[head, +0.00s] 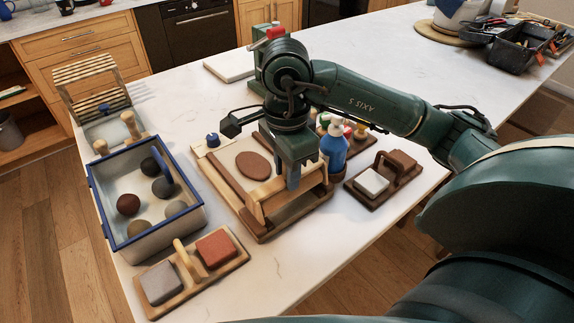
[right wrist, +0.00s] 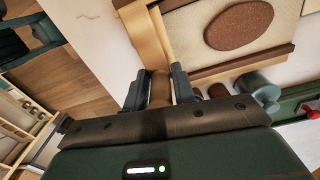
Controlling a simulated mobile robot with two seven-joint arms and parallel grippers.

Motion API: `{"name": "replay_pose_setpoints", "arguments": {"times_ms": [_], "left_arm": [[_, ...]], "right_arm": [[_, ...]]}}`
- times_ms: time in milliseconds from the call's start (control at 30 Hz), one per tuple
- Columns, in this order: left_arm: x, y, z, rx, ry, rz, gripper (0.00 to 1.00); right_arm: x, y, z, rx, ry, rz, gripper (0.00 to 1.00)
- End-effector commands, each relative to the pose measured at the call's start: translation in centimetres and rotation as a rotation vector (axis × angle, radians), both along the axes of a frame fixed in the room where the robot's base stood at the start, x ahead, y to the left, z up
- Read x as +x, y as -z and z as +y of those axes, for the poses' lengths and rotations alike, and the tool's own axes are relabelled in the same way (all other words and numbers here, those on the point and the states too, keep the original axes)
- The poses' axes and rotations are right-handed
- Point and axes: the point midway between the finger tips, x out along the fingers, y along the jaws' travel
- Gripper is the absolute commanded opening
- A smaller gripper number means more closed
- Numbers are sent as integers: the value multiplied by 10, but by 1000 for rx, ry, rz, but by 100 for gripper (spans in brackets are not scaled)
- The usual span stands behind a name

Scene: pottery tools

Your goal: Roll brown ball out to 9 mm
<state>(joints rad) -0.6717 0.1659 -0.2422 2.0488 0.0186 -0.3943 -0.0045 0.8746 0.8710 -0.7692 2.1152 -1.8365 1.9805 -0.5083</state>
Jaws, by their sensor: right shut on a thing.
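A flat brown oval clay slab (head: 254,165) lies on the pale mat of the wooden rolling board (head: 219,187); it also shows in the right wrist view (right wrist: 238,25). A round reddish-brown ball (head: 128,204) sits in the blue-rimmed tray at the left. My right gripper (head: 290,182) points down at the right part of the board, beside the slab. Its fingers (right wrist: 158,88) are shut on a light wooden handle (right wrist: 160,86) of the wooden roller frame (head: 262,192). The gripper hides part of this frame. My left gripper is not in view.
The blue-rimmed tray (head: 161,241) holds several other dark and olive balls. A wooden caddy with a grey and a red block (head: 215,246) stands in front. A blue bottle (head: 334,146) and another caddy (head: 396,181) stand close right of the board. The front right counter is clear.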

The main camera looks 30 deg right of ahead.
Motion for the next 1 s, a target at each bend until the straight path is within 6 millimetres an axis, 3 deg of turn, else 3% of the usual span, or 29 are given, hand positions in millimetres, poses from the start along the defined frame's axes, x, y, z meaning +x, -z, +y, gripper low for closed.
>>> {"name": "replay_pose_setpoints", "arguments": {"times_ms": [867, 900, 1000], "left_arm": [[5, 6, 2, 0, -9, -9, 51], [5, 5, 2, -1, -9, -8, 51], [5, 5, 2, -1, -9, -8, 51]], "right_arm": [[0, 6, 0, 0, 1, -2, 0], [0, 5, 0, 0, 1, -2, 29], [0, 5, 0, 0, 1, -1, 37]]}}
